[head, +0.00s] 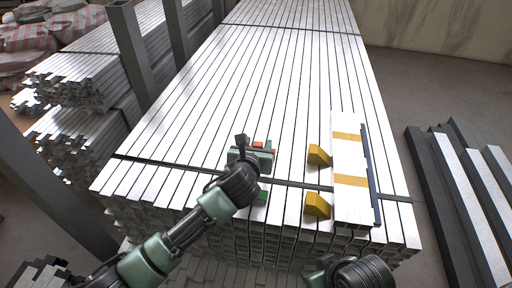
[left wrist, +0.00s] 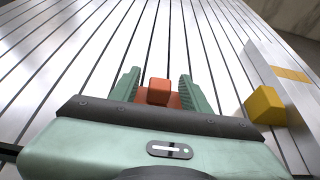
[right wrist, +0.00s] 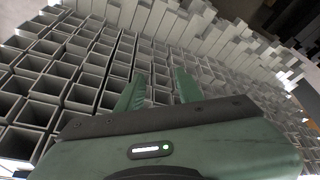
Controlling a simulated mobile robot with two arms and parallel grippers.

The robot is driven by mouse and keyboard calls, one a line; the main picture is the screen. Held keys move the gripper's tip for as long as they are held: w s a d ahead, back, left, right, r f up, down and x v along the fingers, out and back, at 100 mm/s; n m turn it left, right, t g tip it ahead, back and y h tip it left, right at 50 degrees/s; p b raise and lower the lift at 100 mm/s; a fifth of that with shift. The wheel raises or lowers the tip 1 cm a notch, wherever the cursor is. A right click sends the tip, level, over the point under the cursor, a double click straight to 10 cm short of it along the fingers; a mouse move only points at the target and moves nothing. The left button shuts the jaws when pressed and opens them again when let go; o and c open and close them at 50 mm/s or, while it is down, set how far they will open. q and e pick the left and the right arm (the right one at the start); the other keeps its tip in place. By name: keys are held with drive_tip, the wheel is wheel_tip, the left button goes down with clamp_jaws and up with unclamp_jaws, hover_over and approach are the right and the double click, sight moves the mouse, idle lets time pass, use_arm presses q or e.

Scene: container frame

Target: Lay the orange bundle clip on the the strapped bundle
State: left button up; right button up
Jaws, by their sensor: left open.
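The orange bundle clip (left wrist: 158,92) shows between the two fingers of my open left gripper (left wrist: 160,88), with a gap on either side. In the head view the clip (head: 258,144) is a small orange patch at the left gripper (head: 252,160), partly hidden by it. Both are over the top of the big strapped bundle (head: 265,70) of pale square tubes. I cannot tell whether the clip rests on the tubes. A dark strap (head: 165,164) crosses the bundle near its front. My right gripper (right wrist: 158,90) is open and empty, facing hollow tube ends.
A white block with yellow bands (head: 348,155) lies on the bundle to the right, with yellow wedges (head: 318,155) beside it and a dark bar (head: 371,170) along its edge. Upright posts (head: 127,50) stand left. Dark profiles (head: 445,190) lie on the floor right.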

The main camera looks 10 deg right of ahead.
use_arm(q)
drive_tip(key=shift+s+a+r, duration=0.15)
drive_tip(key=shift+s+r, duration=0.1)
drive_tip(key=shift+r, duration=0.05)
drive_tip(key=p+v, duration=0.2)
drive_tip(key=v, duration=0.3)
drive_tip(key=shift+r, duration=0.2)
drive_tip(key=p+v, duration=0.1)
drive_tip(key=v, duration=0.4)
drive_tip(key=shift+s+p, duration=0.25)
drive_tip(key=shift+p, duration=0.1)
drive_tip(key=shift+s+a, duration=0.15)
drive_tip(key=shift+s, duration=0.2)
use_arm(e)
wheel_tip(320, 180, down, 3)
drive_tip(key=shift+s+d+f+g, duration=0.1)
drive_tip(key=shift+s+g, duration=0.05)
drive_tip(key=shift+g, duration=0.45)
